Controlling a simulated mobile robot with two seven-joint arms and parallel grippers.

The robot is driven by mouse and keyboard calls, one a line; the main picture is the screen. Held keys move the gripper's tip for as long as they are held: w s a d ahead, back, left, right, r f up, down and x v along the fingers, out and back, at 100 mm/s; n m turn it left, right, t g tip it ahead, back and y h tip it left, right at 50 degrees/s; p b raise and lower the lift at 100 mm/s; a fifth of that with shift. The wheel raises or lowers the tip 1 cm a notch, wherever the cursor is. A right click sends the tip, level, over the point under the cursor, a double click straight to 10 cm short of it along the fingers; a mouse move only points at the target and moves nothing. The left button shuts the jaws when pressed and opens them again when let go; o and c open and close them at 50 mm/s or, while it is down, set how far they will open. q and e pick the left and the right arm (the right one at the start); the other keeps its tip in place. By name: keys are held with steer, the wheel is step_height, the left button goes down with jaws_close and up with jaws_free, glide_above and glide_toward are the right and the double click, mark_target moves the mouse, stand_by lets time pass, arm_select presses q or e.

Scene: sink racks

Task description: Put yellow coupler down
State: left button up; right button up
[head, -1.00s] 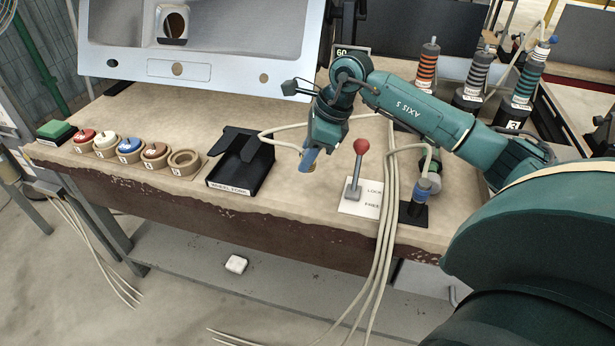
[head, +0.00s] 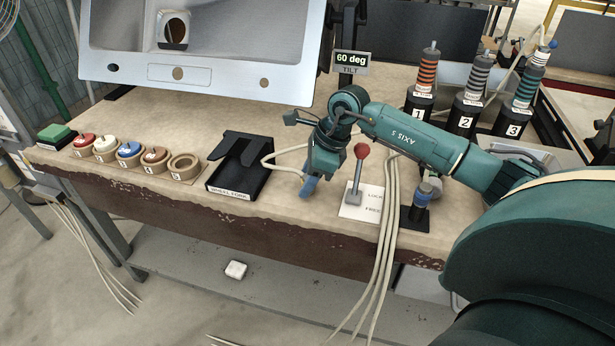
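I cannot make out a yellow coupler in this view. My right gripper (head: 308,187) hangs from the teal arm, its small blue tip pointing down close to the tabletop, left of the red-knobbed lever. The tip is too small to show whether it is open or shut, and anything between the fingers is hidden. A row of ring holders stands along the table's front left: red (head: 84,145), white (head: 105,148), blue (head: 129,153) and brown (head: 155,158) pieces sit in theirs. The rightmost ring holder (head: 184,165) is empty. My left gripper is not in view.
A black wheel fork (head: 240,168) stands left of my gripper. The red-knobbed lever (head: 359,165) is close on its right, with a blue-topped post (head: 421,200) beyond. Cables hang over the front edge. Numbered stands (head: 467,105) are behind the arm.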

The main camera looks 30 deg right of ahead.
steer(key=shift+o, duration=0.6)
steer(key=shift+r, duration=0.1)
